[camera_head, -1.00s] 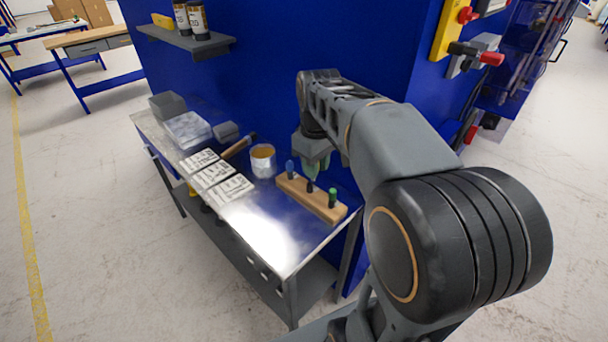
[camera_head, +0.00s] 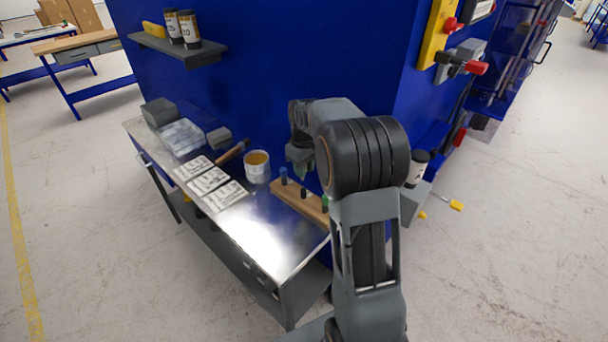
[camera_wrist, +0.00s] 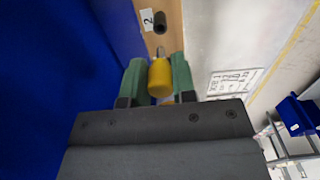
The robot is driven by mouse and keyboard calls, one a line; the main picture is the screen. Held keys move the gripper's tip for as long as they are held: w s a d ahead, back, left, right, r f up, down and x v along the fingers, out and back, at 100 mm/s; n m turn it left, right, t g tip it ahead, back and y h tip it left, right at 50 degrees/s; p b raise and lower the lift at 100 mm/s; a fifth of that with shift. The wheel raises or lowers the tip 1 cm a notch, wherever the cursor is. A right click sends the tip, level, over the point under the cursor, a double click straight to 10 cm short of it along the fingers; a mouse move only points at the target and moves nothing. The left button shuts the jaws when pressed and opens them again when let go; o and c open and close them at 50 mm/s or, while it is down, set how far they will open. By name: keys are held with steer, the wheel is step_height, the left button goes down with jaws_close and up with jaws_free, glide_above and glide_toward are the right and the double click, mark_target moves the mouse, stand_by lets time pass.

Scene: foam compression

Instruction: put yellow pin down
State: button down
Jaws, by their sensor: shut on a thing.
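The yellow pin (camera_wrist: 160,80) is between the two green fingers of my gripper (camera_wrist: 160,68) in the wrist view, its grey tip pointing toward the top of the picture. My gripper is shut on it. The wooden pin block (camera_wrist: 172,42) lies beyond the tip, with a "2" label beside a dark round pin or hole. I cannot tell whether the tip touches the block. In the head view the wooden block (camera_head: 290,197) stands on the metal bench with blue, black and green pins. My gripper is just behind it, partly hidden by my arm.
A container with orange contents (camera_head: 257,166) stands left of the block. White printed cards (camera_head: 210,180), a hammer (camera_head: 233,152) and grey boxes lie further left. A blue wall (camera_head: 260,70) rises close behind. The bench front (camera_head: 265,235) is clear.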

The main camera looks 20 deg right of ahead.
steer(key=shift+f, duration=1.55)
steer(key=shift+f, duration=0.15)
steer(key=shift+f+b, duration=0.4)
steer(key=shift+f, duration=0.05)
steer(key=c, duration=0.9)
jaws_free()
step_height(320, 180, up, 13)
steer(key=shift+f+p, duration=0.15)
steer(key=shift+p, duration=0.25)
steer(key=s+a+f+m+t, duration=0.1)
steer(key=s+a, duration=0.2)
steer(key=s, duration=0.4)
steer(key=s+a+f+m+t, duration=0.1)
steer(key=s+a+m, duration=0.1)
steer(key=s+a, duration=0.2)
steer(key=s+a+f+m+t, duration=0.1)
steer(key=s+a, duration=0.3)
steer(key=s, duration=0.6)
steer(key=shift+s+f+t, duration=0.2)
steer(key=shift+f+t, duration=0.15)
steer(key=shift+t, duration=0.05)
steer(key=shift+c, duration=0.6)
